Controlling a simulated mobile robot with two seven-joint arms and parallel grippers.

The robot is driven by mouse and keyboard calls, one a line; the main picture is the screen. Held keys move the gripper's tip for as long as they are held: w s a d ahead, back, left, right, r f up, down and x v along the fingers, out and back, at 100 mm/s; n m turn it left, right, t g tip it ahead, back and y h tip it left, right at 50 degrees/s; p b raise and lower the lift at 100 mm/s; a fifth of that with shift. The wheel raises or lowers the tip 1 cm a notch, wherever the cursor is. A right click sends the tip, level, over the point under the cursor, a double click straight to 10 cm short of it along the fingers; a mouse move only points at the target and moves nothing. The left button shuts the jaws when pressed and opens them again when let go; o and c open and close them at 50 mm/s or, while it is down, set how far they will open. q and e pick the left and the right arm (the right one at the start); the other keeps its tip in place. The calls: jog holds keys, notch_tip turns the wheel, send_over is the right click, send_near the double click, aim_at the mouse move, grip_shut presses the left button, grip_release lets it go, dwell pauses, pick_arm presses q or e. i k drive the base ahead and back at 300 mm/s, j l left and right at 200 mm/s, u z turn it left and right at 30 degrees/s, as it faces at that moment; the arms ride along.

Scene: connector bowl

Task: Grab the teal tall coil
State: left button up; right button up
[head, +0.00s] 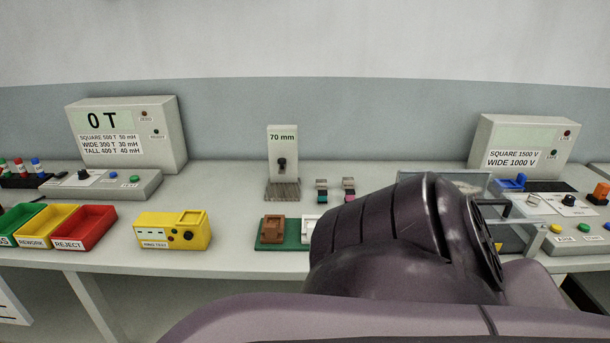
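Two small upright parts stand side by side on the bench, right of centre in the head view. The left one has a teal band low down and looks like the teal coil (321,196). A large dark link of my own arm fills the lower right, in front of the bench and just short of these parts. Neither of my grippers shows in this view.
A 70 mm gauge stand (282,155) stands left of the coil. A green fixture base (270,246) with a brown block sits in front, partly hidden by my arm. A yellow tester (172,231), a red REJECT bin (85,227) and a yellow REWORK bin (50,222) are left.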

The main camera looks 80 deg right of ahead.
aim_at(322, 193)
jog(key=z, duration=2.7)
